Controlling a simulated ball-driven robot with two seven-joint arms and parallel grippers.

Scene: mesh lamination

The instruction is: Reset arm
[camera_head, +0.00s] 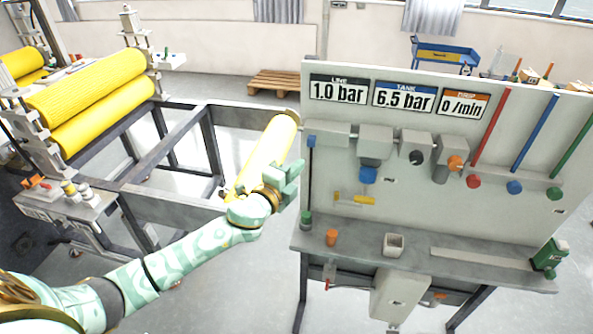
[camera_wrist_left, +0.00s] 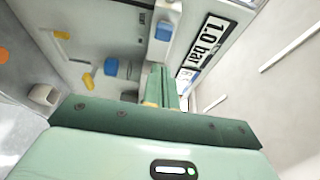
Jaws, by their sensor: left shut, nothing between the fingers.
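My left arm reaches in from the lower left of the head view, green and white patterned. My left gripper (camera_head: 291,180) is held in the air just left of the grey panel (camera_head: 420,190), in front of the yellow roller (camera_head: 262,155). Its fingers are shut with nothing between them. The closed fingers also show in the left wrist view (camera_wrist_left: 162,88), pointing toward the panel face. I cannot tell from these views whether the fingertips touch anything. My right gripper is not in view.
The panel carries displays (camera_head: 405,97), blue, grey and orange fittings and coloured rods. A bench ledge (camera_head: 420,258) below holds an orange piece (camera_head: 331,237), a small white cup (camera_head: 393,244) and a green box (camera_head: 549,256). Yellow rollers (camera_head: 90,90) stand left; a pallet (camera_head: 275,82) lies behind.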

